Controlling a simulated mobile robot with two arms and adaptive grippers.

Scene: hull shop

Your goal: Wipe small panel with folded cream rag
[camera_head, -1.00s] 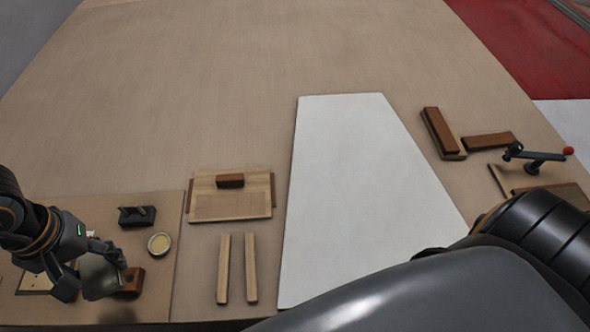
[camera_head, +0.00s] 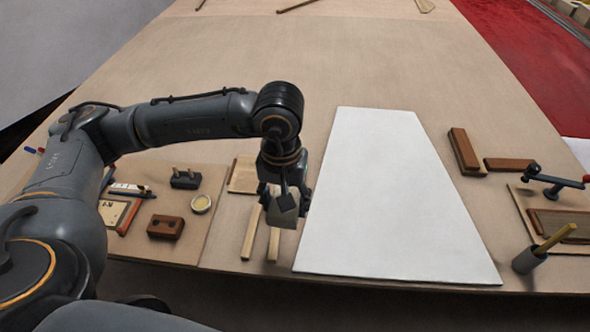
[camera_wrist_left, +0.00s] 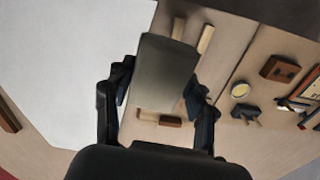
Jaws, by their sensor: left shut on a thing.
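My left gripper (camera_head: 284,190) is shut on a folded greyish-cream rag (camera_head: 285,212) and holds it above the table, over the two light wooden strips. In the left wrist view the rag (camera_wrist_left: 165,75) looks like a flat block between the two fingers. A small light wooden panel (camera_head: 243,175) lies just behind and left of the gripper, partly hidden by it. In the left wrist view the panel (camera_wrist_left: 147,129) shows beyond the rag, with a brown block (camera_wrist_left: 170,121) on it. The rag and panel look apart. My right gripper is out of view.
A large white tapered sheet (camera_head: 385,200) lies right of the gripper. Two wooden strips (camera_head: 250,233) lie below it. On the left are a brown block (camera_head: 165,227), a round tin (camera_head: 201,203) and a black holder (camera_head: 185,179). Brown blocks (camera_head: 463,150) and a clamp-like tool (camera_head: 552,181) are on the right.

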